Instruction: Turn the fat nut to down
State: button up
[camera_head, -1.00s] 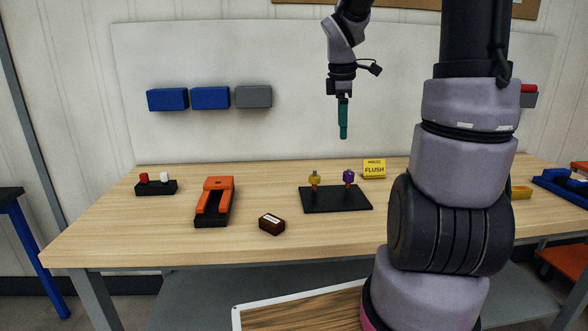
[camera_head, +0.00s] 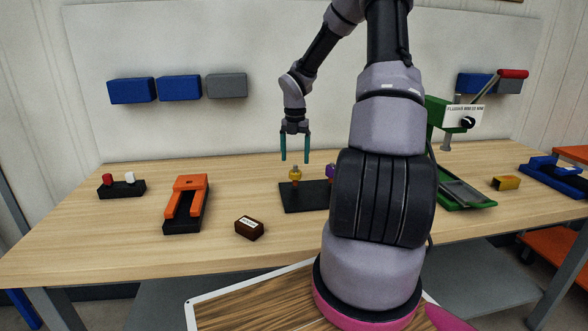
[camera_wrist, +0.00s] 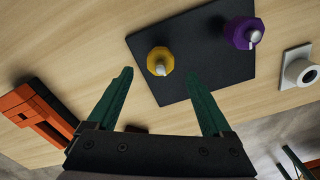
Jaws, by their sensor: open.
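A black base plate (camera_head: 298,201) on the bench carries two upright posts with nuts. The yellow nut (camera_head: 295,174) is on the left one, and the purple nut (camera_head: 331,171) is on the right, partly hidden by my arm. Both also show in the wrist view, yellow (camera_wrist: 158,60) and purple (camera_wrist: 238,34); I cannot tell for sure which one is the fat nut. My gripper (camera_head: 295,160) is open and empty, pointing down just above the yellow nut. In the wrist view the yellow nut appears between its fingertips, with no contact visible.
An orange-and-black fixture (camera_head: 185,203) and a brown box (camera_head: 249,228) are left of the plate. A small block with red and white knobs (camera_head: 121,189) is farther left. A green machine (camera_head: 455,190) stands right. A grey-white ring-shaped part (camera_wrist: 299,68) sits beside the plate.

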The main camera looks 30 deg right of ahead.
aim_at(295, 171)
notch_tip(295, 171, down, 5)
jog(key=shift+f, duration=0.1)
dwell(0.3)
grip_shut()
